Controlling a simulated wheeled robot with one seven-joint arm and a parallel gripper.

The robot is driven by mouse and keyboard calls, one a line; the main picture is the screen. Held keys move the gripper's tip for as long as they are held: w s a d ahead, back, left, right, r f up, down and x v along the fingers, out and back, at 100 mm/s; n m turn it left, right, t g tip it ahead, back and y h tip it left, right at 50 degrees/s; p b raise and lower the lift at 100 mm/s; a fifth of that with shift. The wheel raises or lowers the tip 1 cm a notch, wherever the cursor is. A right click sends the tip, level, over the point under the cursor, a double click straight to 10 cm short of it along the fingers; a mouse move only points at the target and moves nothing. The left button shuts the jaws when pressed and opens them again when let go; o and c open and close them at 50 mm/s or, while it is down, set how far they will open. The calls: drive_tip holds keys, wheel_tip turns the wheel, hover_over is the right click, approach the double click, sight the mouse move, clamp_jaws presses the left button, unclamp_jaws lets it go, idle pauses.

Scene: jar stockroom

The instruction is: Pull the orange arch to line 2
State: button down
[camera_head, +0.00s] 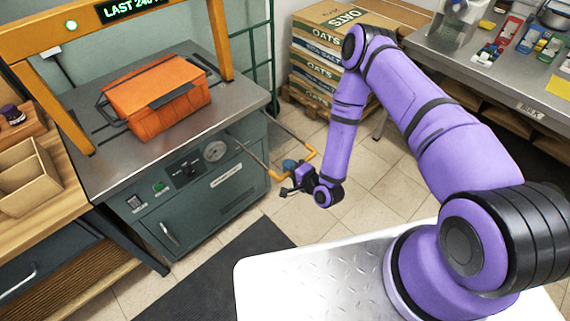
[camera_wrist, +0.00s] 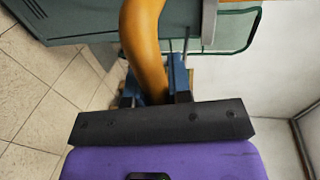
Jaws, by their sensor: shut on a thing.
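The orange arch (camera_head: 311,152) is a bent handle on two thin metal rods that run out of the right side of the green cabinet (camera_head: 195,190) in the head view. My gripper (camera_head: 290,165) is at the middle of the arch, with its blue fingers around the bar. In the wrist view the arch (camera_wrist: 147,45) runs down between the two fingers (camera_wrist: 155,85), which are shut on it. The gripper hides the middle of the arch. I cannot make out any numbered line on the rods.
A big orange gantry (camera_head: 220,40) with a lit sign stands over the cabinet, with an orange case (camera_head: 158,95) on the top. A wooden bench (camera_head: 50,210) is at left and a counter (camera_head: 460,70) at right. Tiled floor is clear around the handle.

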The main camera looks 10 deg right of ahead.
drive_tip(key=shift+s+d+f, duration=0.1)
drive_tip(key=shift+s, duration=0.15)
drive_tip(key=c, duration=1.1)
unclamp_jaws()
drive_tip(key=shift+o, duration=0.2)
drive_tip(key=v, duration=1.1)
drive_tip(key=shift+w, duration=0.15)
